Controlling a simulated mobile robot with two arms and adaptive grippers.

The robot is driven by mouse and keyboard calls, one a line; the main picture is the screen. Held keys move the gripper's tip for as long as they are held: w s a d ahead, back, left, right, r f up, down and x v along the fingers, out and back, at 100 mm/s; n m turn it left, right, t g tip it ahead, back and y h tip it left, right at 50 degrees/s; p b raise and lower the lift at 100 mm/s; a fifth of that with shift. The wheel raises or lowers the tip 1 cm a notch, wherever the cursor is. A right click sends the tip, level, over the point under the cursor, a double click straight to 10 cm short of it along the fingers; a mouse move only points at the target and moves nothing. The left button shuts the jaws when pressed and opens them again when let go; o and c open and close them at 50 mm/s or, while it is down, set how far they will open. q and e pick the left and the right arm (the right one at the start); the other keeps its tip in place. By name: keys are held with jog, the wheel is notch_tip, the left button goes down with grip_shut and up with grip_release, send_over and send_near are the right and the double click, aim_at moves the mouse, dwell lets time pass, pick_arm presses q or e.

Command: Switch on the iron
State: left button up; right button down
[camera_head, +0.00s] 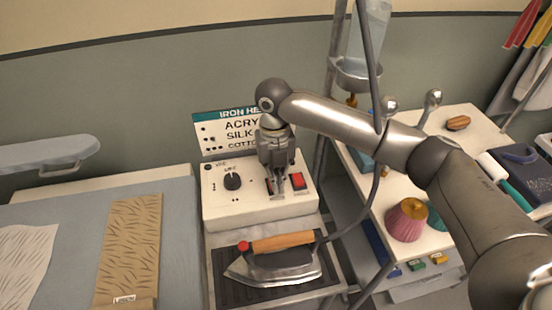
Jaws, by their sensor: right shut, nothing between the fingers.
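The iron (275,266) rests flat on a dark ribbed mat. It has a metal sole, a wooden handle and a red knob at its left end. Behind it stands a white control box (225,212) with a black dial (232,181) and a red switch (297,181) on its sloped face. My right gripper (279,190) points down at this face, just left of the red switch, and is shut and empty. It partly covers another reddish part there. I cannot tell whether the fingertips touch the box. My left gripper is out of view.
A sign (228,135) behind the box is partly hidden by my right arm. A cloth-covered table (75,250) with fabric pieces lies left. A white side table (450,145) on the right holds a pink cone of thread (406,220). A cable hangs beside the iron.

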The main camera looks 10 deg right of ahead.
jog(key=shift+s+f, duration=0.1)
jog(key=shift+f, duration=0.65)
jog(key=shift+s+f+t, duration=0.1)
jog(key=shift+f+t, duration=0.15)
jog(key=shift+t, duration=0.05)
jog(key=shift+r+p, duration=0.1)
jog(key=shift+p, duration=0.2)
jog(key=shift+r+p, duration=0.75)
jog(key=shift+p, duration=0.15)
